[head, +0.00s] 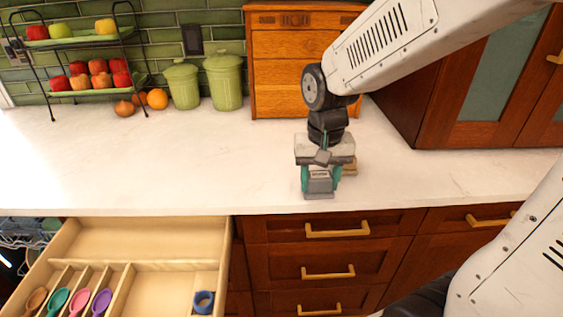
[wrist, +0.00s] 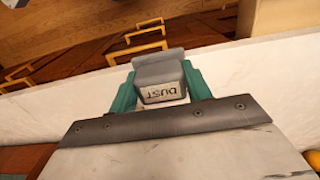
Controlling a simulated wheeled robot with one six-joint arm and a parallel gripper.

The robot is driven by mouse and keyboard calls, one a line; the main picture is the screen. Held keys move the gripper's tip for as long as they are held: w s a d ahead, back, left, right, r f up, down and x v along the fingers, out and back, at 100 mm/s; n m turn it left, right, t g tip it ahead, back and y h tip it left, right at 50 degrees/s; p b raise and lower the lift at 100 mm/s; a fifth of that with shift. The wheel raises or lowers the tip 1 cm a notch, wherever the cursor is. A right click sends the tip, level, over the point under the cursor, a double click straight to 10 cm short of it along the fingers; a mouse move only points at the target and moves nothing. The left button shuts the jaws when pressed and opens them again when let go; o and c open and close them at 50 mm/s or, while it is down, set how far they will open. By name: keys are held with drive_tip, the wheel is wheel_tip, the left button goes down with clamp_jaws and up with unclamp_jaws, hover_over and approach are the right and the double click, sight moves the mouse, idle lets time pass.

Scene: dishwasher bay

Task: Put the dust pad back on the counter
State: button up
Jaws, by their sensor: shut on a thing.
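The dust pad is a small grey block (wrist: 160,80) with a white label that reads "DUST" in the wrist view. It also shows in the head view (head: 319,184), near the front edge of the white counter (head: 180,160). My gripper (head: 320,180) points down over the counter with its teal fingers on both sides of the pad. In the wrist view my gripper (wrist: 162,88) is shut on the pad. I cannot tell whether the pad touches the counter.
An open drawer (head: 150,240) with several coloured spoons and a blue ring (head: 203,302) juts out at lower left. Green canisters (head: 224,80), a wooden drawer box (head: 290,70) and a fruit rack (head: 85,91) stand at the back. The counter's middle and left are clear.

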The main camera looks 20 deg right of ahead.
drive_tip(key=w, duration=0.5)
drive_tip(key=w+a+f, duration=0.1)
drive_tip(key=w, duration=0.8)
drive_tip(key=shift+w+a+f, duration=0.25)
drive_tip(key=shift+w+a, duration=0.05)
drive_tip(key=shift+a, duration=0.05)
drive_tip(key=shift+f, duration=1.7)
drive_tip(key=shift+f, duration=0.1)
drive_tip(key=o, duration=0.9)
drive_tip(key=shift+f, duration=0.1)
drive_tip(key=shift+o, duration=0.2)
